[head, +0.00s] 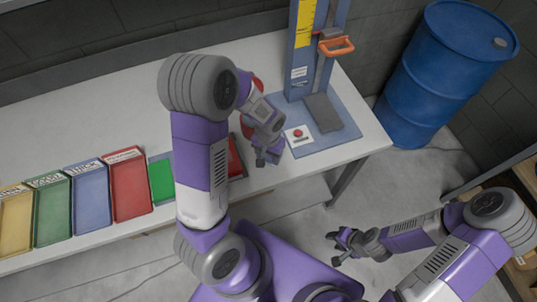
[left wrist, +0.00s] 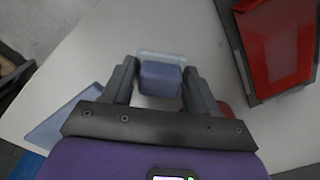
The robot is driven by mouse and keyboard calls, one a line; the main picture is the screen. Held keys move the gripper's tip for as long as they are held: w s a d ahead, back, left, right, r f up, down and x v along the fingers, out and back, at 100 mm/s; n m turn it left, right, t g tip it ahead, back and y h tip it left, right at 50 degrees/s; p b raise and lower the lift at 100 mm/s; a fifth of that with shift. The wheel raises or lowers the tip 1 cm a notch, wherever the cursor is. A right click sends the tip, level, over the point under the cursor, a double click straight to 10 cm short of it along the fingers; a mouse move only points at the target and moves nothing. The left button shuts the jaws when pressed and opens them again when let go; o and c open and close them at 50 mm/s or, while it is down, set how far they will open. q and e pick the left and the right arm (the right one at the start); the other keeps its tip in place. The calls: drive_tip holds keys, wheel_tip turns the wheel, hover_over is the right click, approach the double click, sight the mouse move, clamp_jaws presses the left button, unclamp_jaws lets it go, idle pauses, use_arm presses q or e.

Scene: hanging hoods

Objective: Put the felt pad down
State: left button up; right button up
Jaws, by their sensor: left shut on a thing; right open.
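My left gripper (head: 268,155) is over the white table, between the red tray by my arm and the blue base mat. In the left wrist view the left gripper (left wrist: 160,85) is shut on a small blue-grey block, which I take to be the felt pad (left wrist: 161,80). A pale strip shows along its far edge. The pad appears above the bare table top; its exact height cannot be told. In the head view the pad is mostly hidden by the gripper. My right gripper (head: 345,246) is open and empty, above the floor in front of the table.
Yellow, green, blue and red labelled trays (head: 128,184) line the table's left front. A green panel (head: 161,180) and a red tray (head: 235,157) are partly behind my arm. A blue stand (head: 302,50) with an orange handle rises from a blue mat (head: 345,118). A blue barrel (head: 440,75) stands right.

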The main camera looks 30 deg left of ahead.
use_arm(q)
drive_tip(key=shift+r, duration=0.1)
drive_tip(key=o, duration=1.1)
wheel_tip(320, 180, up, 12)
drive_tip(key=p, duration=0.2)
